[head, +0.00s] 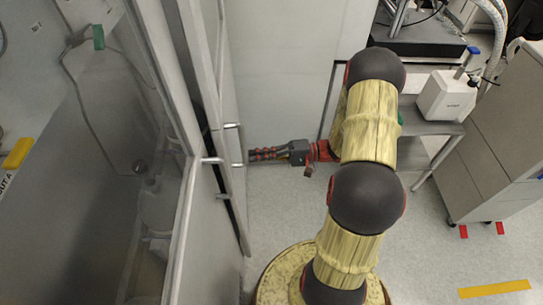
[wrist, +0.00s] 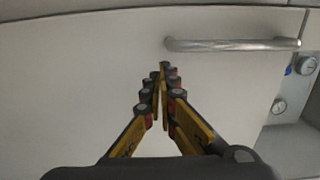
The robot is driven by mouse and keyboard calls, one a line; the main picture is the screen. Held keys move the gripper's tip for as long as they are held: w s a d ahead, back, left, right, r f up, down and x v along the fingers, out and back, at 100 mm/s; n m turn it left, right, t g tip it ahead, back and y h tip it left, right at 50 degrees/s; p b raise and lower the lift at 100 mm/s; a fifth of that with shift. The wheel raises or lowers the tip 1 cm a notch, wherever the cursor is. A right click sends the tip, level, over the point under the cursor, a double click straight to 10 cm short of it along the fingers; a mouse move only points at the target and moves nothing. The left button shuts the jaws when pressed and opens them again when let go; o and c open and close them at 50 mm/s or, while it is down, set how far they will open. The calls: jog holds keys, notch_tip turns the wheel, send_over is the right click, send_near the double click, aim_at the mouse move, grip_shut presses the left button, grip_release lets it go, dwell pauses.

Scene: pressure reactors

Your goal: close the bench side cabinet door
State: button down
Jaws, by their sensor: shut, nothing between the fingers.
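A pale cabinet door panel (wrist: 80,80) fills most of the wrist view, with a metal bar handle (wrist: 232,45) near its upper right. In the head view a narrow door panel (head: 231,90) shows nearly edge-on, with a small bar handle (head: 233,125). My gripper (head: 252,155) points left, its tips close to this panel. In the wrist view my gripper (wrist: 165,68) is shut and empty, its tips below and left of the handle. I cannot tell whether the tips touch the panel, nor how far the door stands open.
A glass-fronted enclosure (head: 80,180) with its own handle (head: 212,160) stands at left. A grey shelf cart (head: 430,128) and a grey cabinet (head: 505,125) stand at right. Gauges (wrist: 306,65) show past the panel's right edge. Open floor (head: 430,245) lies at lower right.

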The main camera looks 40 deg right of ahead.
jog(key=shift+b+x, duration=0.3)
jog(key=shift+x, duration=2.1)
jog(key=x, duration=0.4)
jog(key=shift+a, duration=0.35)
jog(key=shift+r, duration=0.1)
